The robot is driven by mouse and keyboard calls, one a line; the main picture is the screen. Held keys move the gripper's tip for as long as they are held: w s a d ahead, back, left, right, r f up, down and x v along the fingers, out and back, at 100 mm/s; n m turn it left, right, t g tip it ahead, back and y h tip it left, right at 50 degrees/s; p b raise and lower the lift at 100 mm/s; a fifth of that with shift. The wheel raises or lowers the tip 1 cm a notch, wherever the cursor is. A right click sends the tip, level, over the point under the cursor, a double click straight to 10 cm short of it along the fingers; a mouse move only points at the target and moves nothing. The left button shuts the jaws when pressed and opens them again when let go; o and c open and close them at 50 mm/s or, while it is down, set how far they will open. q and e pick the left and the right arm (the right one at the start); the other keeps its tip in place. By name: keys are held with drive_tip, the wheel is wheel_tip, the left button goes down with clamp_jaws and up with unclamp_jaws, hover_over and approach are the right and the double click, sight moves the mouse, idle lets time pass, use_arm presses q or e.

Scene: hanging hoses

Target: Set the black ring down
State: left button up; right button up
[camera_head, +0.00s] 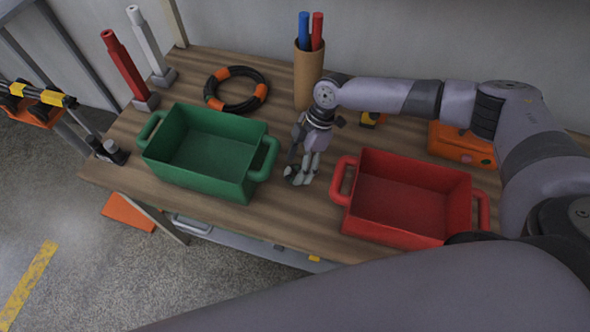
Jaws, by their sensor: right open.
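The black ring (237,107) with orange bands lies flat on the wooden table, towards the back left, behind the green bin. My right gripper (298,175) points down over the table between the green bin and the red bin. It is open, nothing shows between its fingers, and it is apart from the ring. I cannot tell whether its fingertips touch the tabletop. My left gripper is not in view.
A green bin (174,120) stands left of my right gripper and a red bin (459,180) right. A brown cup (306,80) holds a blue and a red stick. Red (124,66) and white (146,40) posts stand back left. An orange case (452,145) sits behind the red bin.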

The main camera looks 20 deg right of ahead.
drive_tip(key=shift+a+f, duration=0.1)
drive_tip(key=shift+f, duration=0.1)
drive_tip(key=shift+c, duration=0.5)
drive_tip(key=c, duration=0.9)
drive_tip(key=shift+r, duration=0.15)
